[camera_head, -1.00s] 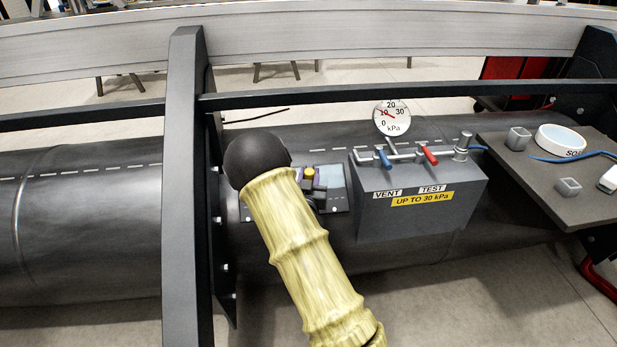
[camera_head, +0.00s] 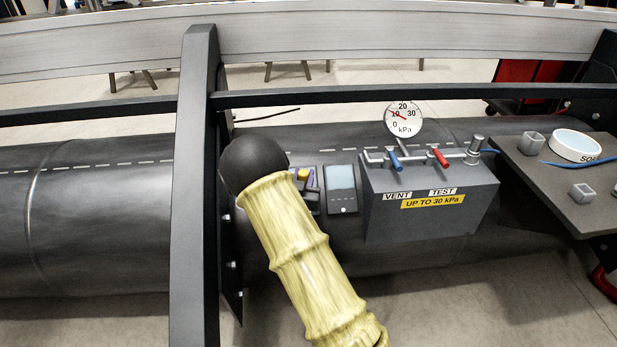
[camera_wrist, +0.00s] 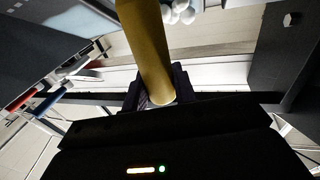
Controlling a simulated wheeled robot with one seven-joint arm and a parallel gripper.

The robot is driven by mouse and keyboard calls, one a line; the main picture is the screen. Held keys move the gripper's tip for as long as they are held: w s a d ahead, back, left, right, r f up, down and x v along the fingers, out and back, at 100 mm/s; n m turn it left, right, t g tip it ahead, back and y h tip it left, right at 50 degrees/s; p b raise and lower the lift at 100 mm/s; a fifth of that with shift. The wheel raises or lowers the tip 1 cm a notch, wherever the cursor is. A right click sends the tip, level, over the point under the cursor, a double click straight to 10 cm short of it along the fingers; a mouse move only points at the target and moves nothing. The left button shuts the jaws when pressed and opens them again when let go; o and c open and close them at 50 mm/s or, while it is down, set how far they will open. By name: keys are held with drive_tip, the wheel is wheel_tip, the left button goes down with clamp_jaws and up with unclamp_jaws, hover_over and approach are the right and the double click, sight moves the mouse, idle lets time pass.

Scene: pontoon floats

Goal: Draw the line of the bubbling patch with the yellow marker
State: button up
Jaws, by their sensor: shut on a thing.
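The yellow marker (camera_wrist: 150,45) runs up from my gripper (camera_wrist: 158,98) in the wrist view, and the gripper is shut on it. Its far end is cut off by the top edge. White round bubbles (camera_wrist: 180,12) show just right of the marker there; I cannot tell whether it touches them. In the head view my sleeved arm hides most of the gripper and the patch. A small yellow piece (camera_head: 304,174) shows beside the arm's black joint, over the dark pipe (camera_head: 100,220); I cannot tell if it is the marker's end.
A grey test box (camera_head: 430,215) with blue and red levers and a gauge (camera_head: 403,119) stands on the pipe, right of a small screen device (camera_head: 341,188). A dark upright frame (camera_head: 196,200) stands left of my arm. A side table (camera_head: 545,185) is at right.

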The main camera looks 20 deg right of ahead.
drive_tip(key=a, duration=0.2)
drive_tip(key=w+a, duration=0.1)
drive_tip(key=a, duration=0.1)
drive_tip(key=shift+a, duration=0.15)
idle(0.5)
drive_tip(key=shift+s, duration=0.1)
drive_tip(key=shift+s+a+r+p, duration=0.15)
drive_tip(key=shift+s+r+p, duration=0.65)
drive_tip(key=shift+r, duration=0.4)
drive_tip(key=shift+s+a+r+p, duration=0.15)
drive_tip(key=shift+s+r+p, duration=0.4)
drive_tip(key=shift+s+r, duration=0.5)
drive_tip(key=shift+w+r, duration=0.1)
drive_tip(key=shift+s+a+r+p, duration=0.2)
drive_tip(key=shift+s+r+p, duration=0.5)
drive_tip(key=shift+s+r, duration=0.4)
drive_tip(key=shift+w, duration=0.2)
